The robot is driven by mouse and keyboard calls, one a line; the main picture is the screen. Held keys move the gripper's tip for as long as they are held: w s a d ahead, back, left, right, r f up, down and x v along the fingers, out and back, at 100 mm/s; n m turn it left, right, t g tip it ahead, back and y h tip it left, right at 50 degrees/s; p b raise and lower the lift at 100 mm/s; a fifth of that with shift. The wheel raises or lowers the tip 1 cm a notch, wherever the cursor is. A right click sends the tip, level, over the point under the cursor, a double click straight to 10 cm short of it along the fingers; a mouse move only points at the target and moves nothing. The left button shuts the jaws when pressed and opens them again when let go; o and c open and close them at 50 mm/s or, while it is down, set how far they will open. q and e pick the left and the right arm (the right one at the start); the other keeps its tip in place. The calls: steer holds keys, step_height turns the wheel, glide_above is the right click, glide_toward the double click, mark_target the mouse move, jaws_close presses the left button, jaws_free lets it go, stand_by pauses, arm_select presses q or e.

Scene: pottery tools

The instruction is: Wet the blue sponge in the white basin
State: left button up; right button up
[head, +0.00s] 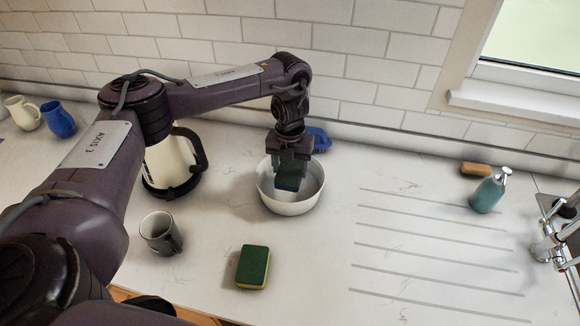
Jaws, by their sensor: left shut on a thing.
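My left gripper (290,163) points down over the white basin (292,207) and is shut on the blue sponge (289,182). The sponge has a dark green upper part and a blue lower part. It shows inside the basin's outline; I cannot tell whether it touches the bottom or any water. The gripper hides part of the sponge and of the basin's back rim. My right gripper is not in view.
A green and yellow sponge (253,267) and a grey mug (161,234) stand in front. A blue object (318,138) lies behind the basin. A cream kettle (170,165) stands left. A teal soap bottle (488,193) and brown block (475,169) are right, near the tap (550,246).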

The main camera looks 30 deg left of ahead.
arm_select(q)
steer(key=shift+r+p, duration=1.05)
steer(key=shift+r, duration=0.4)
steer(key=shift+r+p, duration=1.1)
steer(key=shift+p, duration=0.05)
